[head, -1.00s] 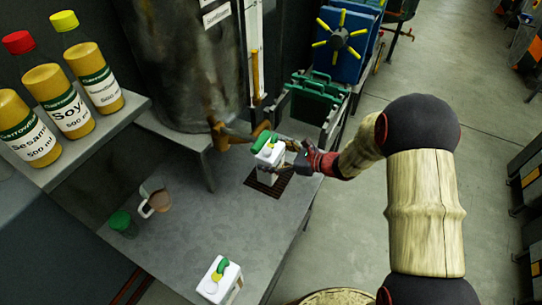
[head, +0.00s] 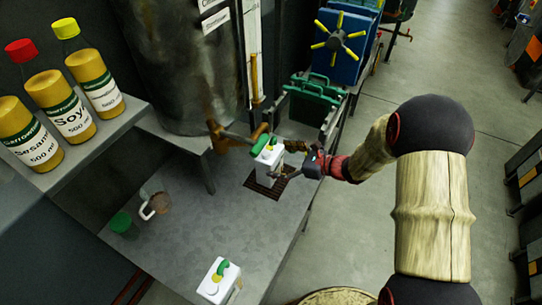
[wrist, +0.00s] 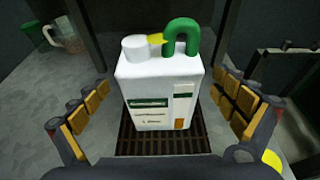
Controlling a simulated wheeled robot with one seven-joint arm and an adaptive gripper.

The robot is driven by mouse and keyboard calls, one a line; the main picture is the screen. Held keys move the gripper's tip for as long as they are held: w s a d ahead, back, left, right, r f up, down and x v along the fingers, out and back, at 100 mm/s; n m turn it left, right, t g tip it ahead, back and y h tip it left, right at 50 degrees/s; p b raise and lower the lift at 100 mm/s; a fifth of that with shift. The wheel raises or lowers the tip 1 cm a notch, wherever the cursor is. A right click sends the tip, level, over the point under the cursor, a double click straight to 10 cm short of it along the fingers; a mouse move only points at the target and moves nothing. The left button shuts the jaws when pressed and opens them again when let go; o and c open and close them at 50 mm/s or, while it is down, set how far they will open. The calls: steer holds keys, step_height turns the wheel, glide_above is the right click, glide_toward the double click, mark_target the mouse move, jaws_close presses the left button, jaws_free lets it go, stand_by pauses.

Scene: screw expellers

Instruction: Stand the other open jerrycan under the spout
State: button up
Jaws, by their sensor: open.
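A white jerrycan (head: 268,160) with a green handle stands upright on the dark drain grate (head: 262,191) by the brass spout (head: 232,140). It fills the middle of the wrist view (wrist: 160,95), with a white neck and a small yellow part on top. My gripper (head: 287,162) is open, its fingers spread on both sides of this jerrycan with visible gaps. A second white jerrycan (head: 218,283), with a green handle and a yellow part, stands at the table's front. Its opening is too small to make out.
The grey table (head: 195,215) is clear between the two jerrycans. Oil bottles (head: 75,115) line the left shelf. Green crates (head: 312,100) stand beyond the table.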

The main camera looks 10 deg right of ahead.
steer(key=p+v, duration=0.2)
steer(key=v, duration=0.6)
steer(key=s+a+r+n+g+h, duration=0.1)
steer(key=s+a+r+n+g, duration=0.2)
steer(key=s+r+n, duration=0.3)
steer(key=s+a+r+n+g+h, duration=0.2)
steer(key=s+a+r+n+g, duration=0.1)
steer(key=s+r+n, duration=0.3)
steer(key=s+d+r+n+t+h, duration=0.3)
steer(key=s+d+r+n+h, duration=0.5)
steer(key=s+n, duration=0.4)
step_height(320, 180, up, 3)
steer(key=shift+s+d+f+n+t+h, duration=0.2)
steer(key=shift+s+d+n+t+h, duration=0.15)
steer(key=shift+s+d, duration=0.6)
